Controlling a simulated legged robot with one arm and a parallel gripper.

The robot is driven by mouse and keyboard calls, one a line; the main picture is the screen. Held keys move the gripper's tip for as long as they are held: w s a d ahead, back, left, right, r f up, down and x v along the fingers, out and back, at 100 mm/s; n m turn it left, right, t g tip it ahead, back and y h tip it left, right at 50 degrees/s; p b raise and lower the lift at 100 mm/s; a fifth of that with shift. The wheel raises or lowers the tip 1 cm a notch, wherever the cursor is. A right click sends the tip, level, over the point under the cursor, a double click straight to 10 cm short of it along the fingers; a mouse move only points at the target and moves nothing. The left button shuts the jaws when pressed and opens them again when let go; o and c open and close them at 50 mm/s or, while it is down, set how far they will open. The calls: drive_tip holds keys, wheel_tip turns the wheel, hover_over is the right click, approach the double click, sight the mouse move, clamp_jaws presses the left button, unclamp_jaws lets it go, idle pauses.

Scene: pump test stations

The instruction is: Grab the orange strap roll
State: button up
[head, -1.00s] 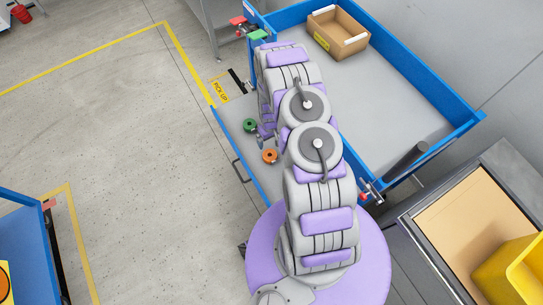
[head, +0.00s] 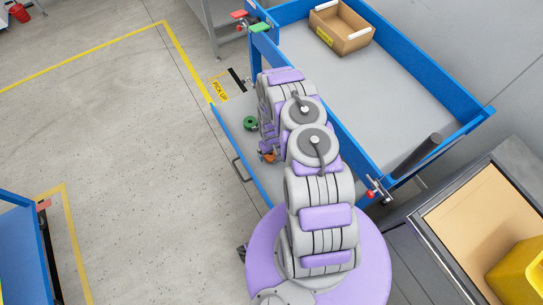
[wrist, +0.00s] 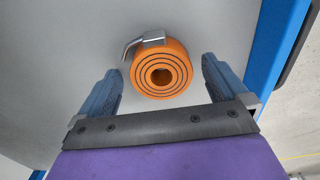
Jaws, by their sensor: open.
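The orange strap roll (wrist: 176,88) lies in the wrist view between and slightly beyond my two fingertips, with a gap on each side. It has dark spiral rings, a hollow centre and a metal buckle (wrist: 145,40) at its far left. My gripper (wrist: 161,85) is open and empty. In the head view the orange strap roll (head: 270,158) shows only in part beside my arm, on the lower grey shelf of a blue cart (head: 262,180). My fingers are mostly hidden there by the arm.
A green roll (head: 250,123) lies on the same shelf, farther back. The cart's upper deck, with blue rims (head: 430,75) and a cardboard box (head: 341,27), stands to the right of my arm. The floor to the left is open.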

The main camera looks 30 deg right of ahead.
drive_tip(key=shift+a+f, duration=0.4)
drive_tip(key=shift+f, duration=0.3)
drive_tip(key=shift+d, duration=0.7)
drive_tip(key=c, duration=0.5)
drive_tip(key=shift+w+a, duration=0.1)
drive_tip(key=shift+a, duration=0.35)
drive_tip(key=c, duration=0.4)
drive_tip(key=shift+c, duration=1)
